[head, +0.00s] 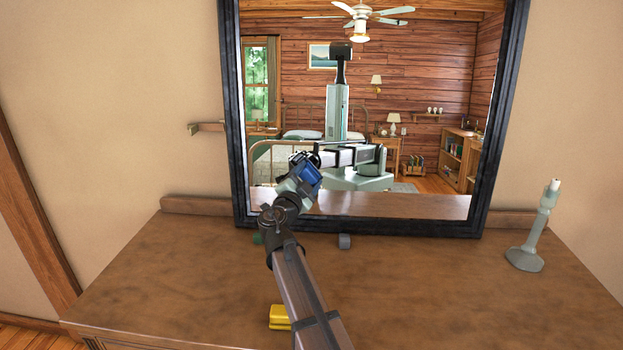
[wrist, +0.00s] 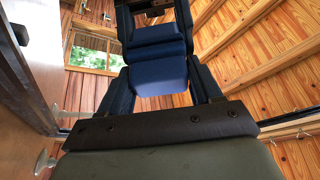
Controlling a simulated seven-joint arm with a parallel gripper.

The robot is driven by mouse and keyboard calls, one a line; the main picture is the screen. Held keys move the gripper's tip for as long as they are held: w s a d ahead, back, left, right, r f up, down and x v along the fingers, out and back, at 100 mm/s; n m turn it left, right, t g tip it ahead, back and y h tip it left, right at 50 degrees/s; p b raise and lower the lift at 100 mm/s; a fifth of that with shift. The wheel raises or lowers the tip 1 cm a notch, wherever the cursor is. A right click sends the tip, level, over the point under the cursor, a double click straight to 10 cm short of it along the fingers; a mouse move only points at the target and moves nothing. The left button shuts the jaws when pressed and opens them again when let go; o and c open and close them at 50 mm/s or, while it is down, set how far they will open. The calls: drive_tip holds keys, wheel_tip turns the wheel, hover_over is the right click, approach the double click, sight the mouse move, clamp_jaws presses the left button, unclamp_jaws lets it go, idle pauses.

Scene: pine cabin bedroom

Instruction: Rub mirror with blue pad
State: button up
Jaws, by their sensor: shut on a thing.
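The mirror (head: 420,165) stands upright in a dark frame at the back of the brown dresser top, reflecting the room and my body. My gripper (head: 303,180) is in front of its lower left part. In the wrist view the blue pad (wrist: 160,75) sits between the dark fingers of my gripper, which is shut on it. A blue patch, the pad (head: 308,174), shows at the gripper's end in the head view, close to the glass. I cannot tell whether the pad touches the mirror.
A pale candlestick (head: 525,240) stands on the dresser (head: 430,300) at right. A yellow block (head: 279,317) lies beside my arm near the front. A small grey piece (head: 344,241) and a green one (head: 257,238) are near the mirror's base. The dresser's right half is mostly clear.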

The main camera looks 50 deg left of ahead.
sight(286, 170)
drive_tip(key=shift+s+a, duration=2.7)
drive_tip(key=shift+s, duration=0.05)
drive_tip(key=shift+d, duration=0.15)
drive_tip(key=shift+s+d+r, duration=0.2)
drive_tip(key=shift+s+d, duration=1.85)
drive_tip(key=shift+s, duration=0.05)
drive_tip(key=shift+s+d+r, duration=0.15)
drive_tip(key=shift+s+d, duration=0.9)
drive_tip(key=shift+s, duration=0.05)
